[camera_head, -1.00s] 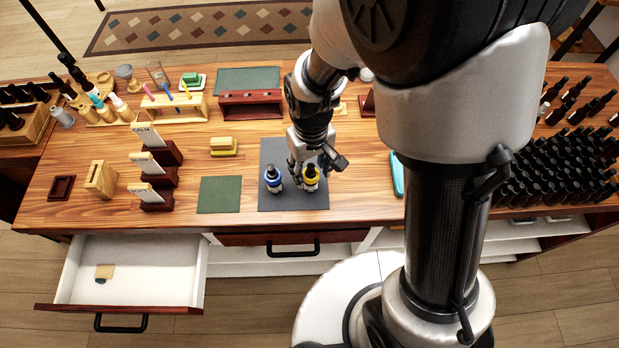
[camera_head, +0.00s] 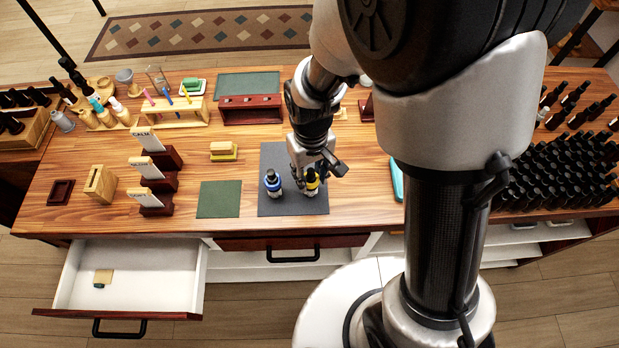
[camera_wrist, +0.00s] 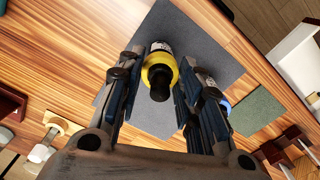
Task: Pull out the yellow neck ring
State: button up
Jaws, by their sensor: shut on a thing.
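The yellow neck ring (camera_wrist: 160,68) sits around the neck of a dark bottle with a pale label and black dropper top. My gripper (camera_wrist: 163,70) is around it from above, one finger on each side, shut on the ring. In the head view, the yellow-ringed bottle (camera_head: 311,184) stands upright on the dark grey mat (camera_head: 291,206), partly hidden by my gripper (camera_head: 311,176). A second bottle with a blue ring (camera_head: 273,183) stands just left of it on the same mat.
A green mat (camera_head: 219,199) lies left of the grey mat. Card stands (camera_head: 153,203) and a wooden block (camera_head: 101,184) are farther left. Many dark bottles (camera_head: 545,172) crowd the right side. An open drawer (camera_head: 140,275) juts out at the front left.

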jog(key=c, duration=0.4)
jog(key=shift+r+p, duration=0.55)
jog(key=shift+r, duration=0.1)
dwell(0.4)
jog(key=shift+r+p, duration=3.25)
jog(key=shift+r, duration=0.95)
